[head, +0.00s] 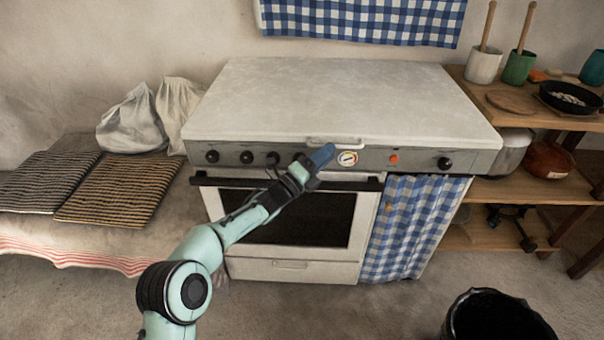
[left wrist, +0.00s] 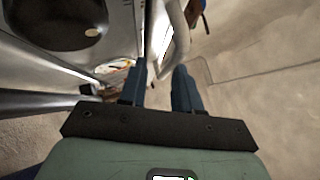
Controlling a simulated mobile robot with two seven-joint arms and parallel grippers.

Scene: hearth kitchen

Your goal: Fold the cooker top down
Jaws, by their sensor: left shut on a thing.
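The cooker top (head: 330,95) is a pale, worn flat lid. It lies level over the cooker (head: 290,271), its front edge just above the knob panel. A light bar handle (head: 345,141) sits at the middle of that front edge, and it also shows in the left wrist view (left wrist: 180,32). My left gripper (head: 325,152) is at the handle, with its blue fingers shut on it. In the left wrist view, the fingertips (left wrist: 161,70) stand either side of the handle bar, and their exact contact is hard to see. My right gripper is not in view.
The knob panel, with black knobs (head: 246,157) and a gauge (head: 347,158), is close by my left gripper. The dark oven door rail (head: 222,182) runs just below. A wooden shelf (head: 488,92) with pots stands right, a cushioned bench (head: 115,190) left, a black bin (head: 495,318) front right.

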